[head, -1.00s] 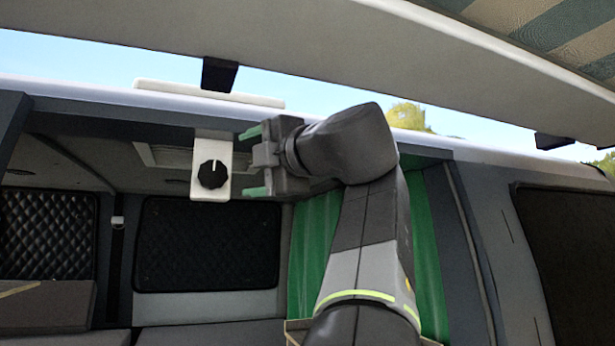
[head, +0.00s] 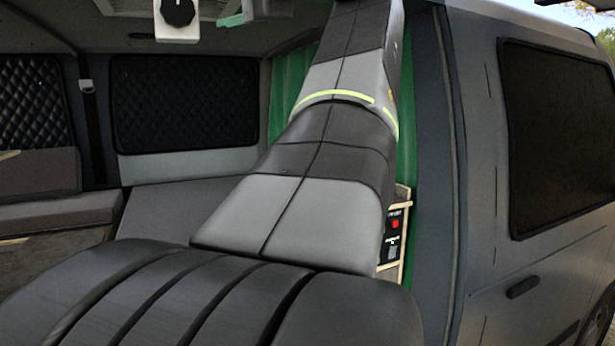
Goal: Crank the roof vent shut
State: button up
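The black crank knob (head: 178,12) with a pale pointer mark sits on a white plate (head: 176,34) at the top edge of the head view. My gripper (head: 236,18) is to the right of the knob and apart from it in the picture. Only its lower green fingertip and part of its body show; the upper finger is cut off by the top edge, so its opening cannot be judged.
My arm fills the middle. A wooden-framed panel (head: 395,237) with a red button stands right of it, by a green curtain (head: 406,130). Quilted dark window covers (head: 183,103) line the van's interior. The van's grey side (head: 530,290) is at right.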

aim_at(182, 8)
jog(key=p+x, duration=0.2)
jog(key=x, duration=1.1)
jog(key=shift+w+a+f+p, duration=0.1)
jog(key=shift+w+a+p, duration=0.15)
jog(key=shift+a+p, duration=0.1)
jog(key=shift+d, duration=0.15)
